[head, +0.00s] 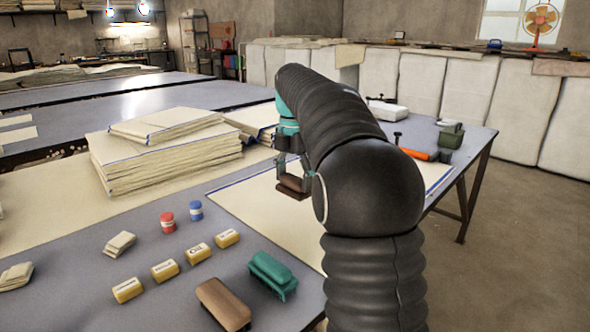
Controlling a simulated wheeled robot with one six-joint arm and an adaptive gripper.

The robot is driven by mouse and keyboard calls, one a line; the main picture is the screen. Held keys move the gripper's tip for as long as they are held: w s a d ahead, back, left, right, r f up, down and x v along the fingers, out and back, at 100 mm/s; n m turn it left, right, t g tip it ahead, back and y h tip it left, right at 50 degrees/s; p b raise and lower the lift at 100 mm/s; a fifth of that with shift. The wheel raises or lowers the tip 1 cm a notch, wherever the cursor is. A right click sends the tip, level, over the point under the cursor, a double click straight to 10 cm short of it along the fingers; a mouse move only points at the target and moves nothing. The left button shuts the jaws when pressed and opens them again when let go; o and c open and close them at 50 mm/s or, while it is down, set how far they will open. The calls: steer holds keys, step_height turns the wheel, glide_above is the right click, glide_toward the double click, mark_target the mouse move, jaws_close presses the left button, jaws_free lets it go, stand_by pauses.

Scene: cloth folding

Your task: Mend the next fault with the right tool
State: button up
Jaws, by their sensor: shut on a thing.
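My gripper (291,175) is at the left of my arm, above the flat cream cloth (262,212) with a blue edge line. It is shut on a brown block-like tool (294,187), held low over the cloth; I cannot tell whether it touches. My arm hides much of the cloth's middle and right. No fault can be made out on the visible cloth. A teal-green handled tool (272,272) and a brown block (223,303) lie at the table's front. Several yellow labelled blocks (165,270) lie in a slanting row, near a red jar (167,222) and a blue jar (196,210).
A tall stack of folded cloths (165,155) stands left of the flat cloth. Small folded pads (119,243) lie at front left. An orange-handled tool (425,155), a green box (451,135) and a white device (388,110) are at the table's right. Grey table (90,262) shows bare between them.

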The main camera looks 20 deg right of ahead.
steer(key=shift+r, duration=1.15)
steer(key=shift+d, duration=0.1)
